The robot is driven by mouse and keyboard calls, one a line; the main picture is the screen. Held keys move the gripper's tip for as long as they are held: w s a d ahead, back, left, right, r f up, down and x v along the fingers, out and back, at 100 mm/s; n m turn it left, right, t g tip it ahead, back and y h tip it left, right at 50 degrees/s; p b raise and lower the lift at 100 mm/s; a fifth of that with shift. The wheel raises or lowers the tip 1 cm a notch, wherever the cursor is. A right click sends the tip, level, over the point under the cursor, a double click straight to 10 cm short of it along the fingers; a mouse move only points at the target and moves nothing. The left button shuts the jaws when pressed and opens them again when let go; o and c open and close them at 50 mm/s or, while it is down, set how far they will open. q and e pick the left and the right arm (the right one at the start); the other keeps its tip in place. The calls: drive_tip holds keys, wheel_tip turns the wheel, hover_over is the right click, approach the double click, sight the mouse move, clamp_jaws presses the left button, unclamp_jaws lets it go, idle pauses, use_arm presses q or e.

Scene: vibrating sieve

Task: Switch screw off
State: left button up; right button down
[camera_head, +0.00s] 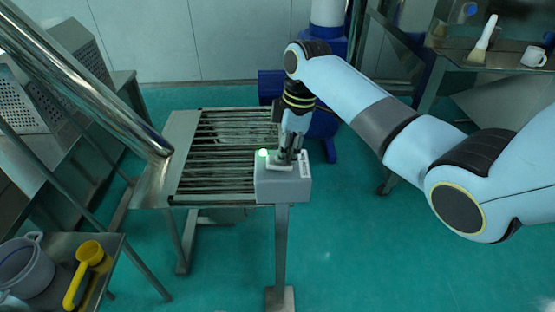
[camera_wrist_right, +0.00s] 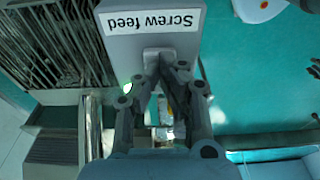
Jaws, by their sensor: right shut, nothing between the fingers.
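A grey switch box (camera_head: 283,186) stands on a post at the front right corner of the slatted table. A small green light (camera_head: 263,153) glows on its top, and a white label lies at the right of the top. In the right wrist view the box (camera_wrist_right: 120,48) carries a label (camera_wrist_right: 153,20) reading "Screw feed", upside down. My right gripper (camera_head: 287,160) points down at the box top, with its fingers shut and empty. In the wrist view its fingertips (camera_wrist_right: 167,58) are at a pale patch on the box. They hide the switch itself. My left gripper is out of view.
The slatted metal table (camera_head: 180,150) lies left of the box, with a steel pipe (camera_head: 110,105) slanting above its left side. A yellow scoop (camera_head: 89,255) and grey bucket (camera_head: 25,268) stand at lower left. A brush (camera_head: 485,38) and white mug (camera_head: 533,56) are at upper right.

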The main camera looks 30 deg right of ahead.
drive_tip(key=shift+r+p, duration=2.35)
drive_tip(key=shift+p, duration=0.3)
drive_tip(key=shift+r, duration=1.15)
